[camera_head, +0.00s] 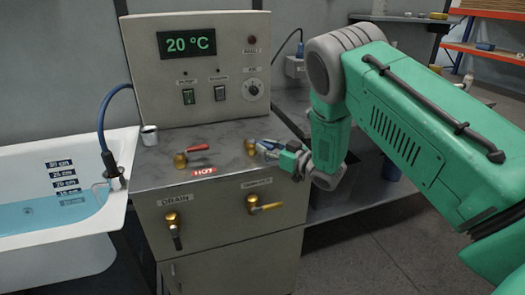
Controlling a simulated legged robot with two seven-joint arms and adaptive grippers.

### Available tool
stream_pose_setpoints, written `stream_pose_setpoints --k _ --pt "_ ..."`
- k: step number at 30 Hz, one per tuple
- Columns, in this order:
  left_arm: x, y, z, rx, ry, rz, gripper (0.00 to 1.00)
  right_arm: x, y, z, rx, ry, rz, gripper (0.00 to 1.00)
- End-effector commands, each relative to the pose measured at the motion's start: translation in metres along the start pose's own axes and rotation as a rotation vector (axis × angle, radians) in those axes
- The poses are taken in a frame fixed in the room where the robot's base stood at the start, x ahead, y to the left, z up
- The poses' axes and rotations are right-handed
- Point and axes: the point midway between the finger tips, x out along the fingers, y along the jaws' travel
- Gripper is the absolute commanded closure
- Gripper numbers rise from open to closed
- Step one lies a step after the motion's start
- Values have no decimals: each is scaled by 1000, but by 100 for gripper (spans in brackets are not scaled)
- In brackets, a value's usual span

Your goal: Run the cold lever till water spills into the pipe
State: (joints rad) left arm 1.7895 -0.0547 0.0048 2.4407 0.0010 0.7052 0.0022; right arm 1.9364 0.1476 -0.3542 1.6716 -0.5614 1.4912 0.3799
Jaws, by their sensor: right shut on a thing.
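My right gripper (272,152) is shut on the blue cold lever (262,142) at the right of the cabinet's grey top. The fingers partly hide the lever and its brass valve (250,147). The red hot lever (196,148) sits on a brass valve to the left, behind a red HOT label. The white tub (65,252) at the left holds blue water (45,215), its surface near the lowest readable depth mark. A pale pipe-like fitting (100,188) shows in the tub's right corner; its opening is too small to make out. My left gripper is out of view.
A panel with a green 20 °C display (187,43) stands behind the levers. A blue hose (103,115) arches to the tub's rim. A metal cup (149,135) stands on the cabinet's left edge.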

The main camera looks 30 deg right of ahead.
Motion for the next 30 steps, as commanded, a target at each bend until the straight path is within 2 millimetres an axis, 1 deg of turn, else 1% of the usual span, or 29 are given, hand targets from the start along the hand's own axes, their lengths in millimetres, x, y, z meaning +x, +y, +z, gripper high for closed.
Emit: stream_pose_setpoints --k 1,7,23,24,25,30 --pt "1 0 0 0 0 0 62 1 6 -5 -5 13 -16 100" --pt "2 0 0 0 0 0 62 2 9 -6 -5 13 -80 100" --pt "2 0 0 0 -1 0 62 2 10 -7 -5 15 -102 100" --pt "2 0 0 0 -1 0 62 2 10 -7 -4 15 -103 68" --pt "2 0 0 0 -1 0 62 2 10 -6 -4 14 -103 62" --pt "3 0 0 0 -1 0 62 1 9 -4 -2 8 -104 62"
